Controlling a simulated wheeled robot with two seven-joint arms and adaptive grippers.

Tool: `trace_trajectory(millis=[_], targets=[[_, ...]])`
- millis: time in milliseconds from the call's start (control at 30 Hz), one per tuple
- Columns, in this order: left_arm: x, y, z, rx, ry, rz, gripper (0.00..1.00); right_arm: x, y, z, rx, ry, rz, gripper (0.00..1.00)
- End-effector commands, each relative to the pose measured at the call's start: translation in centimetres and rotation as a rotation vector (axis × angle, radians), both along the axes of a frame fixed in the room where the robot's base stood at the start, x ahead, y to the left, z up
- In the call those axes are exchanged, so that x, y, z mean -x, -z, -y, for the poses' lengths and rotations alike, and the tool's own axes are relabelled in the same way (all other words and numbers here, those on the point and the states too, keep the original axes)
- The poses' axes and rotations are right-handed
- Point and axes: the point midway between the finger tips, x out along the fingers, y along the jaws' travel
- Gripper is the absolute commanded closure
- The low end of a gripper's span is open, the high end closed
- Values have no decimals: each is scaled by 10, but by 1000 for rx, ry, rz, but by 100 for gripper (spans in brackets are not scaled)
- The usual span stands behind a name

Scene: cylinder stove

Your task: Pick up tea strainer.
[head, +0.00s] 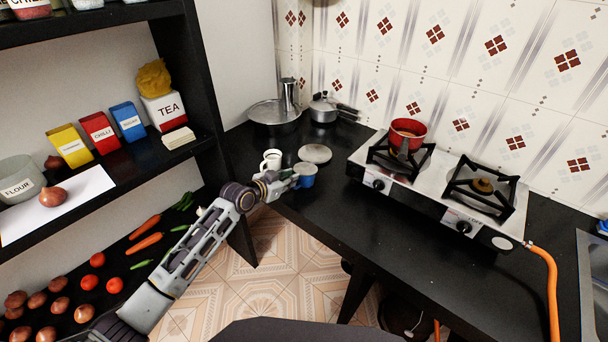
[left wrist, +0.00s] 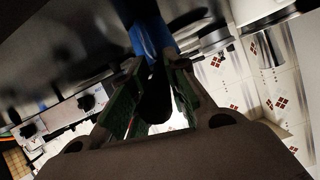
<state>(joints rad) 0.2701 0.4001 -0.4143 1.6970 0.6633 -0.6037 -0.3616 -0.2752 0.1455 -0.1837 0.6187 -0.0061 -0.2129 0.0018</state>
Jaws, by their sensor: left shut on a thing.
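A small blue cup-shaped thing with a greyish top (head: 305,176), which I take for the tea strainer, is at the left end of the black counter. My left gripper (head: 290,180) is at its left side. In the left wrist view, the blue thing (left wrist: 152,40) shows just beyond the two green-padded fingers (left wrist: 153,95). The left gripper is shut on its near part, which looks dark between the fingers. I cannot tell whether it touches the counter. My right gripper is not in view.
A white mug (head: 271,160) and a round grey lid (head: 315,153) are close to the left gripper. A gas stove (head: 425,190) with a red pot (head: 408,134) stands to the right. Pans (head: 275,112) are at the back. A shelf (head: 205,130) stands left. The front counter is clear.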

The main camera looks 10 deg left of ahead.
Motion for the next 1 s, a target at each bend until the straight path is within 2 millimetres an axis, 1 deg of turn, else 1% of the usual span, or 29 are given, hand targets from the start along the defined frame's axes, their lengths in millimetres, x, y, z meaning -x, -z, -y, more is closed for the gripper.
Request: trace_trajectory(millis=[267, 467, 667, 1000], targets=[[0, 0, 0, 0, 0, 0, 100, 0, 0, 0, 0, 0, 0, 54], [0, -7, 0, 0, 0, 2, 100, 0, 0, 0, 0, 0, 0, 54], [-1, -28, 0, 0, 0, 4, 100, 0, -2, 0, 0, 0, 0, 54], [0, -77, 0, -1, 1, 4, 100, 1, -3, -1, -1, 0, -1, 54]])
